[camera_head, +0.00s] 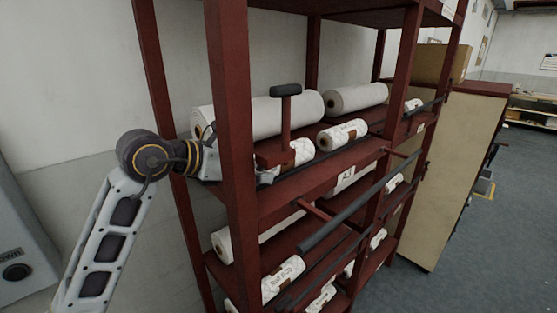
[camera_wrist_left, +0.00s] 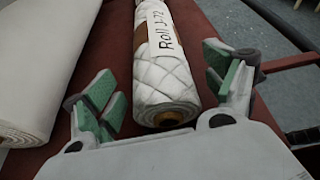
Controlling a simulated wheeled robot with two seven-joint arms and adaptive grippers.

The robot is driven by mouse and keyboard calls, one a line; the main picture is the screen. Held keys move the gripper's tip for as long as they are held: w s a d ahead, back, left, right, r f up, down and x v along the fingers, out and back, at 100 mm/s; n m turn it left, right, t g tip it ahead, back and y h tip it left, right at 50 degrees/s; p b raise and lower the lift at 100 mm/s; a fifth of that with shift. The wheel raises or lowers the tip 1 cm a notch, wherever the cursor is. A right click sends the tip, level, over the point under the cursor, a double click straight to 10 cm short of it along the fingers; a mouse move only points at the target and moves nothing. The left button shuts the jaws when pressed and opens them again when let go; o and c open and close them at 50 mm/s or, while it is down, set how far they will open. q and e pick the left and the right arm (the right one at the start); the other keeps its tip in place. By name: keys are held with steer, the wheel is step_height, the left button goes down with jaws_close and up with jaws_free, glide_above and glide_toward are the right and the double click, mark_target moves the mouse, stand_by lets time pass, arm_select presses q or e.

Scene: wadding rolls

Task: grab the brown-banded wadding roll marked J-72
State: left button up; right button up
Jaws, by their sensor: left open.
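The roll marked "Roll J-72" (camera_wrist_left: 165,75) is white and quilted, with a brown band near its label and a brown core at its near end. It lies on a dark red shelf in the left wrist view. My left gripper (camera_wrist_left: 158,92) is open, with green-padded fingers on either side of the roll's near end and gaps on both sides. In the head view, my left arm reaches behind the red front post, which hides most of the gripper. A small white roll (camera_head: 302,151) lies there on the middle shelf, partly covered by a red upright; its label is unreadable. My right gripper is not visible.
A larger plain white roll (camera_wrist_left: 42,60) lies close on the left. The red rack's post (camera_head: 233,150) stands beside my left wrist. More rolls, including a labelled one (camera_head: 283,278), lie on lower shelves. Dark bars (camera_head: 350,212) run along the rack front. Open floor (camera_head: 475,240) is at right.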

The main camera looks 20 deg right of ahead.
arm_select(q)
steer(key=shift+x, duration=0.8)
steer(key=shift+w+d, duration=0.1)
steer(key=shift+d, duration=0.05)
steer(key=shift+c, duration=0.3)
steer(key=c, duration=1.1)
steer(key=shift+o, duration=0.2)
steer(key=shift+r, duration=1)
step_height(320, 180, up, 6)
steer(key=shift+f, duration=0.25)
steer(key=shift+r, duration=1.15)
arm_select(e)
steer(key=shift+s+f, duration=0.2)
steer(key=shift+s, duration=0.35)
